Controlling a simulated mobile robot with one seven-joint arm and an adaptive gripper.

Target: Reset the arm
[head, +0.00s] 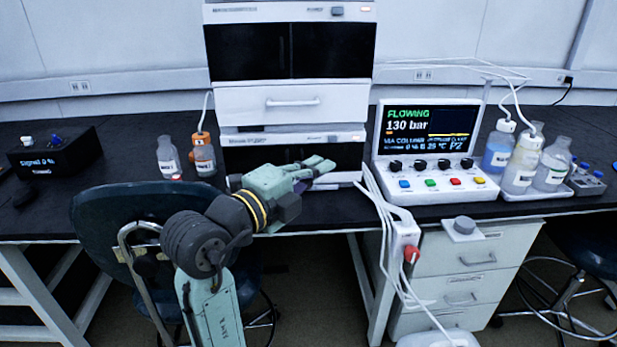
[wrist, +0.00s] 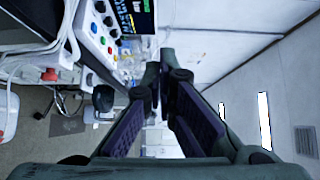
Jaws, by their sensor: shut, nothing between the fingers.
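My arm reaches forward over the bench edge from the bottom of the head view. My gripper (head: 322,165) is in front of the lower part of the white instrument stack (head: 293,95), pointing right. In the wrist view my gripper (wrist: 158,82) has its two fingers converging at the tips, with nothing held between them. It appears clear of the control box. The gripper and arm hide part of the lower stack unit.
A control box (head: 430,145) reading "FLOWING 130 bar" stands right of the stack. Bottles (head: 497,145) with tubing stand farther right. Small bottles (head: 204,155) stand left of the stack. White cables hang over the front edge. A dark chair (head: 120,235) is beside my arm.

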